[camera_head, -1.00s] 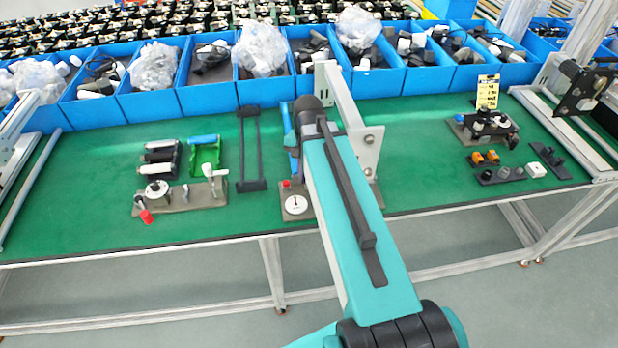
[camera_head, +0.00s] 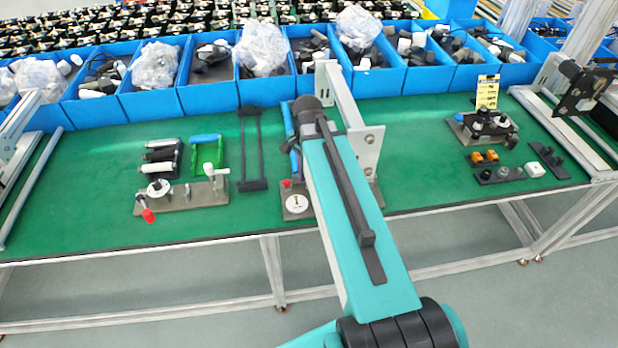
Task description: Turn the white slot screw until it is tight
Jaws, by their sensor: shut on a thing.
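The white slot screw (camera_head: 297,204) is a round white disc with a dark slot mark. It sits at the front edge of a grey fixture plate near the middle of the table, just left of my teal arm. The slot mark now looks close to upright in the picture. A small red knob (camera_head: 286,183) stands behind the disc. My arm reaches over the table and hides the right part of the fixture. My gripper is hidden behind my arm, so its jaws and what they hold do not show.
A grey fixture (camera_head: 195,195) with a crank and red handle stands to the left. A green holder (camera_head: 206,158) and a black frame (camera_head: 251,150) lie behind it. Blue bins (camera_head: 205,97) line the back. Green table (camera_head: 90,200) is clear at far left.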

